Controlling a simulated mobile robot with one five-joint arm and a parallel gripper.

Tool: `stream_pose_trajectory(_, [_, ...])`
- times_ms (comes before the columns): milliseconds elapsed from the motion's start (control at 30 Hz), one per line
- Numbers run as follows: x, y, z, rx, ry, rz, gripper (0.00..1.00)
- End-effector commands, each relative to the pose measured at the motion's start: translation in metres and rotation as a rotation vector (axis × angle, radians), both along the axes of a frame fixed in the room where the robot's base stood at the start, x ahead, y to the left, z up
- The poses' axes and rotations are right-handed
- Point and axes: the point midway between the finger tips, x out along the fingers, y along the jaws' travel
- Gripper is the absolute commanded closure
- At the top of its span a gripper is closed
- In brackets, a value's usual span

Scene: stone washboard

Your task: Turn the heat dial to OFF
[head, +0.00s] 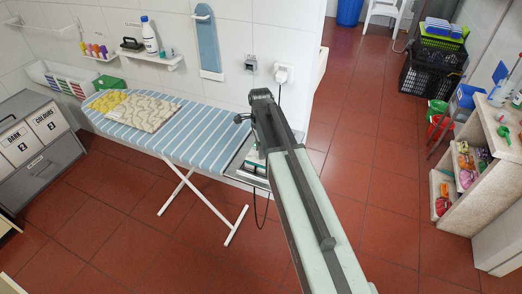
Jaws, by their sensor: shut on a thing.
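A pale iron with green parts (254,157) sits on the grey rest at the right end of the striped ironing board (210,125). My arm crosses in front and hides most of the iron. I cannot make out the heat dial. My arm's dark upper joint is above the iron, with a small dark part sticking out to its left. My gripper's fingers are hidden behind my arm, so their contact with the iron or dial does not show.
A folded patterned cloth (143,113) lies on the board. A wall socket with a plug (283,74) is behind. Grey laundry bins (35,145) stand at left, and a stone-like shelf unit (480,165) stands at right. The red tiled floor between is open.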

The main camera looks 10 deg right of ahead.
Motion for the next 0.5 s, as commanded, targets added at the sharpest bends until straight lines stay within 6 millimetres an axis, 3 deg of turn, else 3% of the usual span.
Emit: stream_pose_trajectory(500, [0.0015,-0.0004,0.0000,0.000,-0.001,0.408,1.00])
